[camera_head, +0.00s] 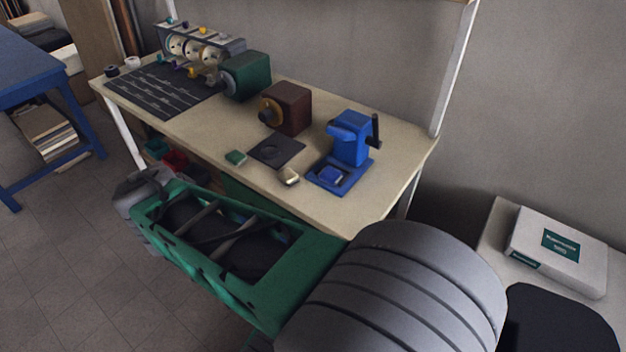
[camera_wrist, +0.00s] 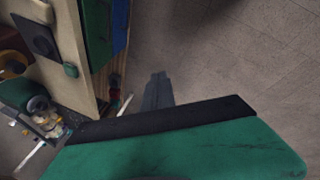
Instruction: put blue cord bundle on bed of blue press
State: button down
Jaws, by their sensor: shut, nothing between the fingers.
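The blue cord bundle (camera_head: 331,175) lies on the bed of the blue press (camera_head: 350,140), on the bed's front part below the press head. The press stands near the right end of the beige worktable. My gripper (camera_head: 136,192) is at the far end of my green arm, in front of the table and low on the left, well apart from the press. It is shut and empty; its fingertips are hard to make out. In the wrist view, a wide green part of mine with a black edge fills the bottom, and the blue bundle cannot be seen.
A green bundle (camera_head: 236,157) and a cream bundle (camera_head: 289,176) lie near the table's front edge by a black plate (camera_head: 276,149). A brown press (camera_head: 286,108) and a green machine (camera_head: 246,76) stand behind. A white box (camera_head: 556,250) is at right. Floor is open at left.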

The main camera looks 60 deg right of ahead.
jog(key=s+d+f+n+g+h+b, duration=0.1)
jog(key=d+n+h, duration=0.1)
jog(key=d, duration=0.4)
jog(key=s+d+f+n+h, duration=0.1)
jog(key=d+f+n, duration=0.15)
jog(key=d, duration=0.45)
jog(key=n+g+h+b, duration=0.2)
jog(key=n+g+h, duration=0.15)
jog(key=n, duration=0.45)
send_near(324, 181)
jog(key=shift+m, duration=0.25)
notch_tip(324, 181, down, 4)
jog(key=shift+f, duration=0.15)
jog(key=d, duration=0.3)
jog(key=shift+s, duration=0.15)
jog(key=shift+d, duration=0.55)
